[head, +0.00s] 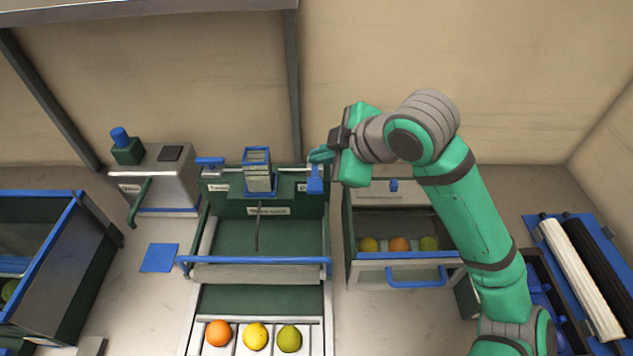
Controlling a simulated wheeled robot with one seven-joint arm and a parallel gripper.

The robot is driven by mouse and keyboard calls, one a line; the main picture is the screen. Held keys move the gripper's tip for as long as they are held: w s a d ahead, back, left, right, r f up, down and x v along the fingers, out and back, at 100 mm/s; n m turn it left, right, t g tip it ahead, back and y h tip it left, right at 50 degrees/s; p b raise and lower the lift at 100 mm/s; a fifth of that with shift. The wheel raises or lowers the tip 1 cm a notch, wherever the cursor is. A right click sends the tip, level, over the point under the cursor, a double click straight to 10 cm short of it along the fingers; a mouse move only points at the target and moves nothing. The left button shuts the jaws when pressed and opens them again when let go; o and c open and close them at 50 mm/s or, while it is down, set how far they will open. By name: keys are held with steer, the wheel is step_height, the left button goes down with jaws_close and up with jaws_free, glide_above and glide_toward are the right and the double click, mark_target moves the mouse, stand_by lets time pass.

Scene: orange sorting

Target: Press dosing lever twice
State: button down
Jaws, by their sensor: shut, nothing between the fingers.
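A green sorting machine (230,205) stands at the back centre with small white labels too small to read. On its right side is a blue lever-like part (315,182); on its left side is another blue part (209,162). I cannot tell from the labels which is the dosing lever. My gripper (318,156) is shut and empty, its fingers pointing left just above the right blue part. Whether they touch it is not clear. The grey box at the left also has a green lever (139,204).
A blue bar (255,261) crosses the machine's front, with an orange, a yellow and a green fruit (289,338) in lanes below. An open drawer (400,256) with fruit lies right of it. A blue square (158,257) lies left.

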mark_target(315, 183)
step_height(315, 183, down, 3)
steer(key=shift+s+a+f, duration=0.1)
steer(key=shift+a, duration=0.05)
steer(key=shift+f, duration=0.6)
steer(key=shift+f, duration=0.2)
stand_by(1.5)
steer(key=shift+f, duration=0.25)
steer(key=shift+f, duration=1.4)
stand_by(1.8)
steer(key=shift+r, duration=0.15)
stand_by(0.4)
steer(key=shift+r, duration=1.7)
